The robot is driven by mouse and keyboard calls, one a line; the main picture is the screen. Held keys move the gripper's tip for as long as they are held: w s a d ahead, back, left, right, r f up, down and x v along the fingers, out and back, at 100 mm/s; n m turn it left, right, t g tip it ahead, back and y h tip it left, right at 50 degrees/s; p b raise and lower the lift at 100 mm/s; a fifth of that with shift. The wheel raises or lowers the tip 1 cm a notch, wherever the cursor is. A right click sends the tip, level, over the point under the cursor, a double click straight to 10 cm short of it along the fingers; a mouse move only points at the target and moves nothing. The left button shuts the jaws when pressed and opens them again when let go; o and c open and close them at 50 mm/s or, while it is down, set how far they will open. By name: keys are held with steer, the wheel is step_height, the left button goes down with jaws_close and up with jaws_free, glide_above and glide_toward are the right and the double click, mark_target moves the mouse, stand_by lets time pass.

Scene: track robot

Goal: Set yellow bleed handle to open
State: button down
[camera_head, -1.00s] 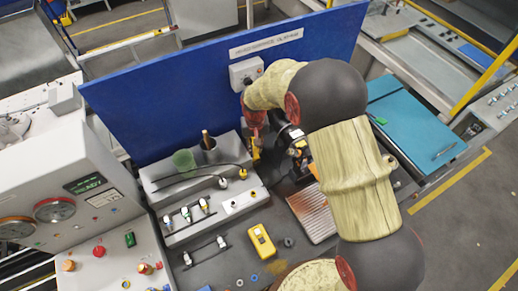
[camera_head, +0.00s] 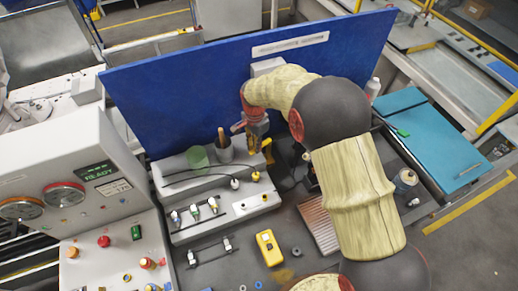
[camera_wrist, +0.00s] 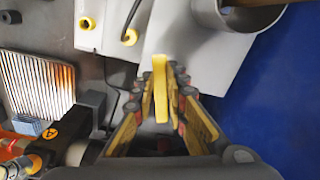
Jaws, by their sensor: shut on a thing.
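The yellow bleed handle (camera_wrist: 160,88) is a narrow upright bar in the middle of the wrist view. My gripper (camera_wrist: 160,100) has its two fingers on either side of it and is shut on it. The handle's base is hidden behind the gripper body. In the head view my gripper (camera_head: 258,132) is at the back of the bench, just right of the grey stepped block, with a bit of the yellow handle (camera_head: 268,152) beside it. The handle's exact angle cannot be told there.
The blue panel (camera_head: 180,100) stands close behind my gripper. A yellow meter (camera_head: 268,248) lies in front. A ribbed plate (camera_head: 318,222) is partly hidden by my arm.

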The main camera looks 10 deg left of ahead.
steer(key=shift+w+a+m, duration=0.3)
steer(key=shift+m, duration=0.35)
steer(key=shift+w+a+m, duration=0.25)
steer(key=shift+a+m, duration=0.05)
steer(key=shift+m, duration=0.35)
steer(key=c, duration=1.8)
jaws_free()
steer(key=shift+o, duration=0.2)
steer(key=shift+r, duration=0.1)
step_height(320, 180, up, 12)
